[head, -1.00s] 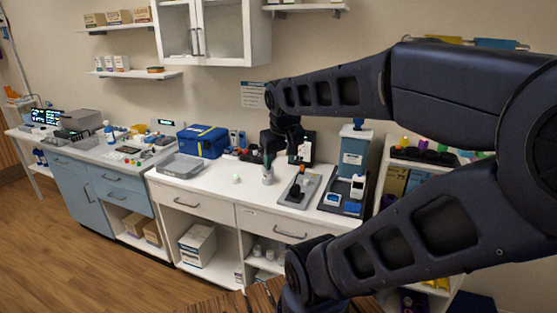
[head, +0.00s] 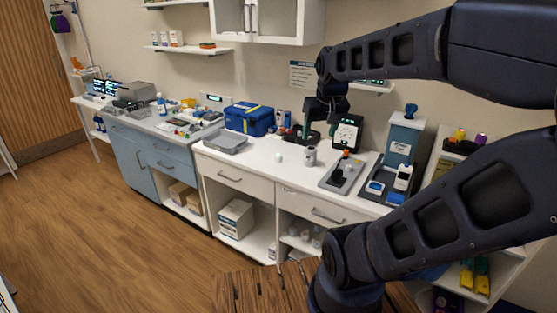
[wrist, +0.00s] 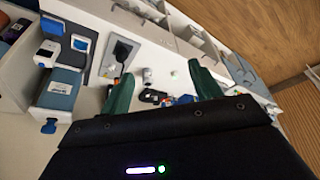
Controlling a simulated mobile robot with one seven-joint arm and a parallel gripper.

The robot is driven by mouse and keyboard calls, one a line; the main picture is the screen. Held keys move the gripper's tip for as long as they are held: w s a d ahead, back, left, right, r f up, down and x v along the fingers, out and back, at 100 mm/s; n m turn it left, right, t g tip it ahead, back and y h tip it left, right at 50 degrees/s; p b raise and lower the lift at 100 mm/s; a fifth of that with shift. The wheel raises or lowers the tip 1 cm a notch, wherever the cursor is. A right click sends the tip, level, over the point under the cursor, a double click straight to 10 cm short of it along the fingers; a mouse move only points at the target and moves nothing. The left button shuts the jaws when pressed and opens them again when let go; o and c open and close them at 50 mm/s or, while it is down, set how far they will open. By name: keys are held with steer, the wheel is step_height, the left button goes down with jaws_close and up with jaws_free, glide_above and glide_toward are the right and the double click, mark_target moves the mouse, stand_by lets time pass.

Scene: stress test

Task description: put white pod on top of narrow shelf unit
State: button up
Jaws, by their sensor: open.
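A small white round thing (head: 279,158), likely the white pod, sits on the white counter, left of a grey-white canister (head: 310,156). In the wrist view a small pale thing with a green tint (wrist: 174,73) shows between the fingers, beside the canister (wrist: 147,75); I cannot tell for sure that it is the pod. My gripper (head: 319,130) is open and empty above the counter, with green fingers that also show in the wrist view (wrist: 163,82). An open shelf unit (head: 507,262) at the right, partly hidden by my arm, may be the narrow one.
The counter holds a blue case (head: 248,118), a grey tray (head: 225,142), a grey plate with a black tool (head: 342,174) and a blue-grey dispenser (head: 402,142). Colourful items crowd the right shelf unit's top. Wall cabinets (head: 265,20) hang above. Open floor lies at the left.

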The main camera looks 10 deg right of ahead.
steer(key=w+g, duration=0.1)
steer(key=w, duration=1.3)
steer(key=g, duration=0.3)
glide_above(278, 155)
step_height(278, 155, down, 24)
steer(key=shift+f, duration=5.05)
steer(key=c, duration=1.1)
steer(key=shift+r, duration=0.15)
steer(key=shift+c, duration=0.2)
